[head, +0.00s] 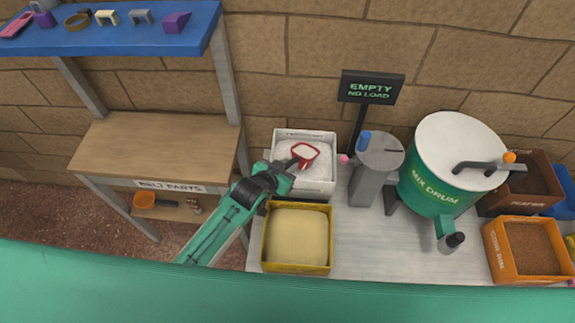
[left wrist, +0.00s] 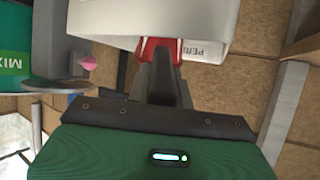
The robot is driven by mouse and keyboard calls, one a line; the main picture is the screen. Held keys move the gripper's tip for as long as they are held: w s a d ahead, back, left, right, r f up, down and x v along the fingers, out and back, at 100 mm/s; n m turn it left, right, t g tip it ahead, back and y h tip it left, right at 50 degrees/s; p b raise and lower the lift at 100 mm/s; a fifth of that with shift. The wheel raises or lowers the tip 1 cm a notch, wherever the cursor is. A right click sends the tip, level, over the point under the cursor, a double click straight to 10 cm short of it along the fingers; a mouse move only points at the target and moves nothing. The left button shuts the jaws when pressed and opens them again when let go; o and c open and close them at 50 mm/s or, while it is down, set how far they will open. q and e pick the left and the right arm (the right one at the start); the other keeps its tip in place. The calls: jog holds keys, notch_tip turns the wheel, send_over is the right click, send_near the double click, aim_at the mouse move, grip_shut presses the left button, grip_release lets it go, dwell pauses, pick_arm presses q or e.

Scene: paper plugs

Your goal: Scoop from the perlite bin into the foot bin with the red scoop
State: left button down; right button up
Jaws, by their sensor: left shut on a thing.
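The white perlite bin (head: 329,185) stands on the bench in the middle of the head view, filled with white grains. My left gripper (head: 291,164) reaches over its left side, shut on the handle of the red scoop (head: 315,154). The scoop is over the white fill, with white showing inside its red rim; I cannot tell whether it touches the fill. In the left wrist view the fingers (left wrist: 161,82) hold the red scoop (left wrist: 162,45) beside the bin wall (left wrist: 190,18). My right gripper is out of view.
A yellow bin (head: 297,270) of tan material stands in front of the perlite bin. A grey post (head: 368,187), an "EMPTY" sign (head: 371,88) and the green mix drum (head: 432,190) stand to the right. Bare bench (head: 385,250) lies before the drum. A wooden shelf (head: 150,140) is left.

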pick_arm(q)
jog(key=shift+w+d+r+p, duration=0.1)
jog(key=shift+w+r+p, duration=0.1)
jog(key=shift+r+p, duration=1.4)
jog(key=shift+w+d+r+p, duration=0.1)
jog(key=shift+w+r+p, duration=0.05)
jog(key=shift+r+p, duration=2.15)
jog(key=shift+p, duration=0.2)
jog(key=s+t+b, duration=0.1)
jog(key=b, duration=0.1)
jog(key=a+f+t+h+b, duration=0.1)
jog(key=b, duration=0.2)
jog(key=shift+s+f, duration=0.25)
jog(key=shift+s, duration=0.15)
jog(key=t+b, duration=0.1)
jog(key=b, duration=0.1)
jog(key=s+h+b, duration=0.1)
jog(key=b, duration=0.1)
jog(key=shift+s+a+r+t, duration=0.1)
jog(key=shift+a+t, duration=0.25)
jog(key=shift+t, duration=0.05)
jog(key=shift+s+r, duration=0.1)
jog(key=shift+r, duration=0.05)
